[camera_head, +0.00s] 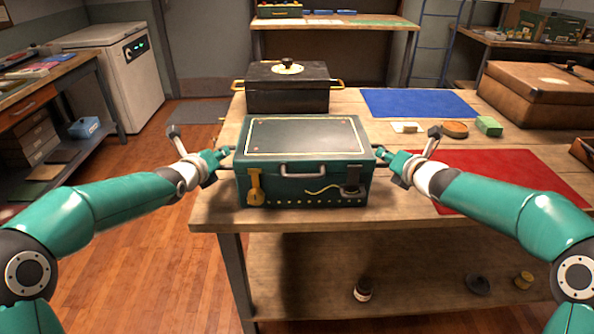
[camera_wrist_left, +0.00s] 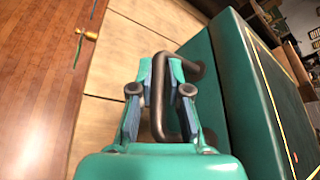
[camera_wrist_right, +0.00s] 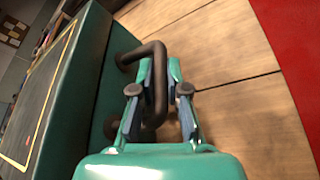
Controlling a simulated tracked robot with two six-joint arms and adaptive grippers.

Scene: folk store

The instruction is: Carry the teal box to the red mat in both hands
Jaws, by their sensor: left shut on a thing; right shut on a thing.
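The teal box (camera_head: 303,185) has a dark lid with a yellow outline and a dark handle on each side. It is at the front left of the wooden table; whether it touches the tabletop is hard to tell. My left gripper (camera_head: 226,153) is shut on the box's left handle, which shows in the left wrist view (camera_wrist_left: 186,105). My right gripper (camera_head: 382,153) is shut on its right handle, which shows in the right wrist view (camera_wrist_right: 158,85). The red mat (camera_head: 497,178) lies on the table right of the box, partly behind my right arm.
A black case (camera_head: 287,92) stands behind the box. A blue mat (camera_head: 418,103) lies at the back, and a brown case (camera_head: 540,92) is at the back right. A green block (camera_head: 489,126), a round brown item (camera_head: 455,130) and a small pale block (camera_head: 407,127) sit behind the red mat.

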